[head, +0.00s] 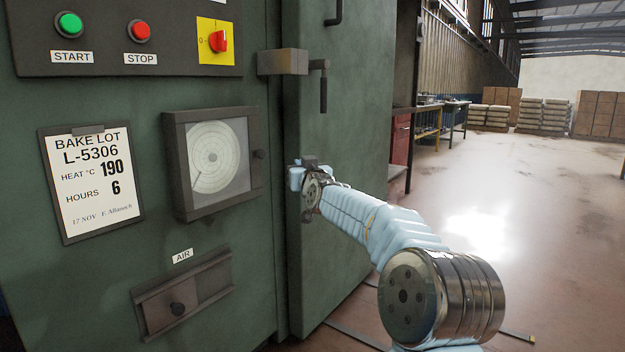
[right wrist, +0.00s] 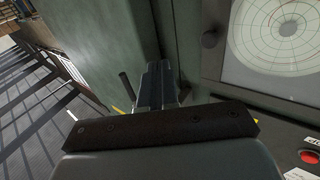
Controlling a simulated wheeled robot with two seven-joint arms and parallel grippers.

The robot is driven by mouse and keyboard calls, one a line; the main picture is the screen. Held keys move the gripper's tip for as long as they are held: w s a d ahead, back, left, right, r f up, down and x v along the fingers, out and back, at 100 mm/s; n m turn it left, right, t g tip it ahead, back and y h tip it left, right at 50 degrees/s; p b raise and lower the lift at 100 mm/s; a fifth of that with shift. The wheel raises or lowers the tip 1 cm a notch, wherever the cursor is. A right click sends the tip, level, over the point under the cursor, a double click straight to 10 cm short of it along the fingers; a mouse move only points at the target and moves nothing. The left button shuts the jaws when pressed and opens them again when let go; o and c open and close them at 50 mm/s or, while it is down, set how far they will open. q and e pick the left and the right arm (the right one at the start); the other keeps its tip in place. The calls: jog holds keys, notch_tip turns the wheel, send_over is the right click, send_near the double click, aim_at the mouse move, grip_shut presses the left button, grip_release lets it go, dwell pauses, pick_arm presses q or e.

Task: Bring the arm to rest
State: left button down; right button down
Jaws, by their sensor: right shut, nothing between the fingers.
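My right arm reaches in from the lower right of the head view. My right gripper (head: 303,176) is in front of the green oven door (head: 345,120), below its latch handle (head: 323,88) and right of the chart recorder. In the right wrist view the fingers (right wrist: 157,85) are together, with nothing visible between them. The hand looks clear of the handle. I cannot tell its exact gap to the door. My left gripper is out of view.
The oven front carries a chart recorder (head: 213,158), a bake-lot card (head: 91,183), an air slide (head: 182,297), and a panel with a start button (head: 69,25), a stop button (head: 139,31) and a red switch (head: 218,41). Open floor (head: 530,230) lies to the right.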

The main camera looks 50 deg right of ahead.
jog(key=w+a+f+n+g+y, duration=0.1)
jog(key=a+f+g+y, duration=0.15)
jog(key=a+f, duration=0.85)
jog(key=w+a+f+g+y+b, duration=0.1)
jog(key=w+a+f+y, duration=0.2)
jog(key=f, duration=1.5)
jog(key=a+f+n+g+y, duration=0.1)
jog(key=a+f+g+y, duration=0.15)
jog(key=a+f, duration=0.9)
jog(key=s+a+f+n+g+y, duration=0.1)
jog(key=s+a+f+g+y, duration=0.15)
jog(key=s+a+f, duration=0.8)
jog(key=s+a+f+g+y, duration=0.2)
jog(key=s+a+f+g, duration=0.35)
jog(key=f, duration=0.75)
jog(key=s+a+f+g, duration=0.1)
jog(key=s+a+f, duration=0.15)
jog(key=s, duration=0.55)
jog(key=s+a+f+g, duration=0.1)
jog(key=s+a, duration=0.2)
jog(key=s, duration=0.4)
notch_tip(320, 180, up, 15)
jog(key=n+p, duration=0.1)
jog(key=p, duration=1.3)
jog(key=shift+w+a+f+t+y, duration=0.2)
jog(key=shift+a+t+y, duration=0.1)
jog(key=shift+a+y, duration=0.1)
